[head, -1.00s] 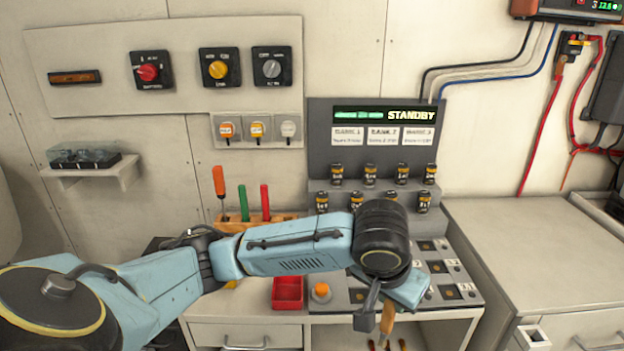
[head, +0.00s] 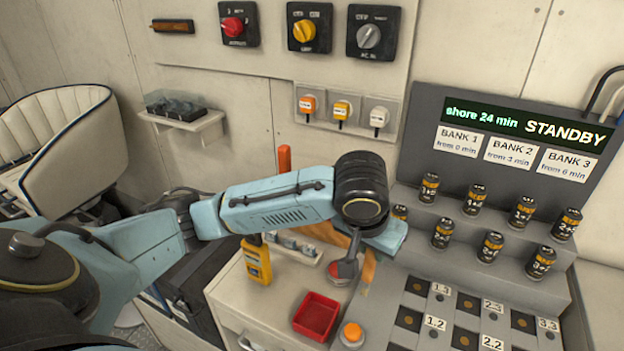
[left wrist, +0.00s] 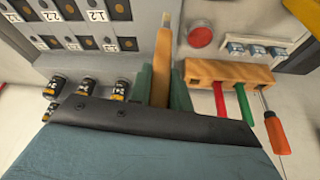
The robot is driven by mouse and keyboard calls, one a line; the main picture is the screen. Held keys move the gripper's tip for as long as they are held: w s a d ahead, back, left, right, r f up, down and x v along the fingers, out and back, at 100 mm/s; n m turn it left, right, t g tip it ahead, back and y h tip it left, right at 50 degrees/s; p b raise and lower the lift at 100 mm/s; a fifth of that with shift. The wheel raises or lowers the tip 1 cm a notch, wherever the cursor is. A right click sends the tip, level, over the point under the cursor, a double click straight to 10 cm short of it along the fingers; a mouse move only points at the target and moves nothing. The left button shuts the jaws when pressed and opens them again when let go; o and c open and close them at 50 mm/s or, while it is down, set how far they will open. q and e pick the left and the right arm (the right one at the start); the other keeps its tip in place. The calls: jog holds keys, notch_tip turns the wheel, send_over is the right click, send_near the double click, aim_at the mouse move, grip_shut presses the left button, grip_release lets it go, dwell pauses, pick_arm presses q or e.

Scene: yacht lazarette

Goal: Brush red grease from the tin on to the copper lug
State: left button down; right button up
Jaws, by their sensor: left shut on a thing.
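My left gripper (left wrist: 162,88) is shut on a brush (left wrist: 161,68) with a wooden handle and a pale tip. In the head view the left gripper (head: 357,262) points down, and part of the brush (head: 369,268) shows beside its finger. A round tin with a red top (left wrist: 200,37) lies to the right of the brush tip in the left wrist view. In the head view the tin (head: 338,274) is partly hidden behind the gripper. The brush tip appears apart from the tin. I cannot make out the copper lug. My right gripper is not in view.
A red tray (head: 316,316), an orange button (head: 352,333) and a yellow device (head: 257,262) are near the gripper. A wooden rack (left wrist: 228,72) holds tools. Several black cells (head: 490,246) stand on the stepped unit, right of the arm.

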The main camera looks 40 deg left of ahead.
pick_arm(q)
jog(key=w+a+r+n+g+p, duration=0.1)
jog(key=w+a+n+p, duration=0.25)
jog(key=a+p, duration=0.4)
jog(key=w+a+r+n+g+p, duration=0.1)
jog(key=w+a+n+p, duration=0.1)
jog(key=a+n+p, duration=0.55)
jog(key=f, duration=0.2)
jog(key=d+f+m+b, duration=0.1)
jog(key=d+f+m, duration=0.1)
jog(key=f, duration=0.1)
jog(key=shift+f+h, duration=0.3)
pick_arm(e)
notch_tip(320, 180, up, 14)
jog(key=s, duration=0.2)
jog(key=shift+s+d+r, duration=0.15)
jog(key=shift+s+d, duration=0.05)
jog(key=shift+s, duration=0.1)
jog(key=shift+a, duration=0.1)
pick_arm(q)
jog(key=shift+f+b, duration=0.3)
jog(key=shift+f, duration=0.2)
jog(key=shift+s+f+p, duration=0.1)
jog(key=shift+p, duration=0.35)
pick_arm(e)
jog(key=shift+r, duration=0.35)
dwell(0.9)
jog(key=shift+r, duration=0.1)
